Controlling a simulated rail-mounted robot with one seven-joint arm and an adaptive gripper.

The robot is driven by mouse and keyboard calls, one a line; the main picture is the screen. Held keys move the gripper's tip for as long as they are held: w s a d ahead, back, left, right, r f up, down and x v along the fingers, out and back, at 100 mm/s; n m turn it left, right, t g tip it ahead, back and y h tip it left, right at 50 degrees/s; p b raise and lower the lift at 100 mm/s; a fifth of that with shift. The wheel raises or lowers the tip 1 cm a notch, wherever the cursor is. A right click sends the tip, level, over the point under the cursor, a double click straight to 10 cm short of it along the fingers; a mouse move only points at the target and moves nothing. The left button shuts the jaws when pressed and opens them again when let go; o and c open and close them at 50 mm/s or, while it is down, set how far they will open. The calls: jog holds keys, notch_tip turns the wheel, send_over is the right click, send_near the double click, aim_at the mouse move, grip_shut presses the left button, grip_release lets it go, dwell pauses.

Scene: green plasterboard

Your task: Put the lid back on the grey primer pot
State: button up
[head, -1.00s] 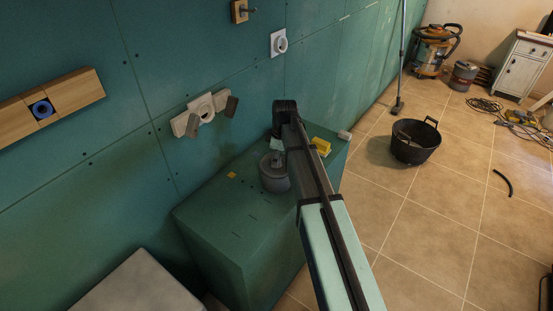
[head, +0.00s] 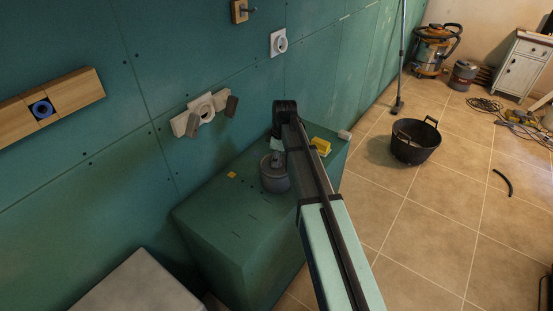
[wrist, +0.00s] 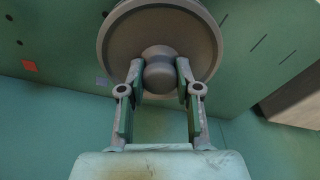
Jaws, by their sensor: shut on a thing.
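The grey primer pot (head: 275,182) stands upright on the green plasterboard box, close to its back part. My gripper (head: 277,148) is directly above the pot, pointing down, and partly hidden by my arm. In the wrist view my gripper (wrist: 161,82) is shut on the round knob of the grey lid (wrist: 160,30), with one finger on each side. The lid appears as a wide disc with a paler rim and is at the pot's mouth. I cannot tell whether it rests on the pot or hangs just above it.
The green box top (head: 225,205) is mostly clear to the left of the pot. The green wall (head: 80,140) rises close behind, with a wall fixture (head: 205,110). A black bucket (head: 415,140) stands on the floor.

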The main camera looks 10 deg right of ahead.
jog(key=shift+f, duration=0.1)
dwell(0.8)
jog(key=o, duration=1.6)
jog(key=shift+r+p, duration=1.95)
jog(key=shift+r, duration=1.55)
grip_shut()
jog(key=shift+f+b, duration=1.1)
jog(key=shift+f, duration=1.1)
